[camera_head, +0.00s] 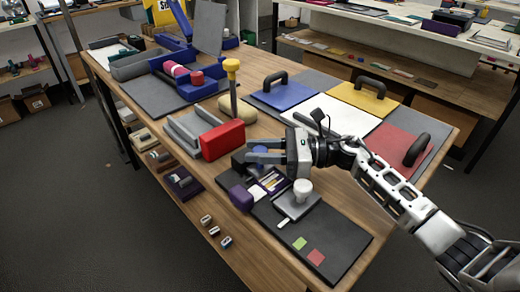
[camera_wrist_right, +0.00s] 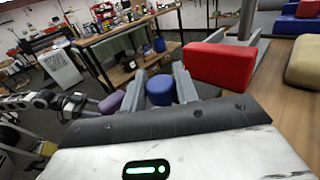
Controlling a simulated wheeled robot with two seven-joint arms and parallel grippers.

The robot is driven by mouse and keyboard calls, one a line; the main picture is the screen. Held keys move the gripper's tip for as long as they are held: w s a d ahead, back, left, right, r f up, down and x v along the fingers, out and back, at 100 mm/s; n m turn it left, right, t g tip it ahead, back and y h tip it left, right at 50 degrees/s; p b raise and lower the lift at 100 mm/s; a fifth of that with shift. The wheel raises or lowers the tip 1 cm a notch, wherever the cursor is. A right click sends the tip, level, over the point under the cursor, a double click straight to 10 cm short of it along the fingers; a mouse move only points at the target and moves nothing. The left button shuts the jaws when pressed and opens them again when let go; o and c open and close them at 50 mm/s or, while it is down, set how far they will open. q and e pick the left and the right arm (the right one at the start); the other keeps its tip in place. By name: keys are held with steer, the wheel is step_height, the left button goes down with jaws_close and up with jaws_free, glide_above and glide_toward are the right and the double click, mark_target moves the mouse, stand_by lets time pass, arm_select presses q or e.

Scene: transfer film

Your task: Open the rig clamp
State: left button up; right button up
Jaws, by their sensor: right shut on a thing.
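My right gripper (camera_head: 262,153) reaches over the dark rig board (camera_head: 345,238) from the right. In the right wrist view its two grey fingers (camera_wrist_right: 170,88) are shut on a round blue knob (camera_wrist_right: 159,90). In the head view the fingers largely cover the knob, above a dark block (camera_head: 239,163). A purple block (camera_head: 241,197) stands at the board's left edge and also shows in the wrist view (camera_wrist_right: 111,102). Small white and yellow strips (camera_head: 268,182) lie beside it. I cannot tell which part is the clamp itself.
A grey plate with a white knob (camera_head: 302,190) stands close below my right gripper. A red block (camera_head: 223,140) on a grey fixture and a yellow-topped post (camera_head: 232,85) stand behind. Handled blue, yellow and red panels (camera_head: 284,95) fill the table's far right.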

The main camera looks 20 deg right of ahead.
arm_select(q)
steer(key=shift+r, duration=0.1)
arm_select(e)
steer(key=shift+w+a+r+m+g+h+p, duration=0.1)
steer(key=shift+w+r+m+g+h+p, duration=0.2)
steer(key=shift+w+m+g+h+p, duration=0.35)
steer(key=shift+w+a+m+h+p, duration=0.15)
steer(key=shift+w+m+h+p, duration=0.1)
steer(key=shift+m+h+p, duration=0.25)
steer(key=shift+w+a+m+g+h, duration=0.1)
steer(key=shift+w+m+g+h, duration=0.25)
steer(key=shift+m+g, duration=0.1)
arm_select(q)
steer(key=shift+s+a+r, duration=0.1)
steer(key=shift+a+r, duration=0.15)
steer(key=shift+r, duration=0.2)
arm_select(e)
steer(key=shift+w+a+f+m+g+h, duration=0.15)
steer(key=shift+w+m+g+h, duration=0.25)
steer(key=shift+m+h, duration=0.1)
steer(key=o, duration=0.9)
arm_select(q)
steer(key=shift+d, duration=0.1)
arm_select(e)
steer(key=shift+o, duration=0.2)
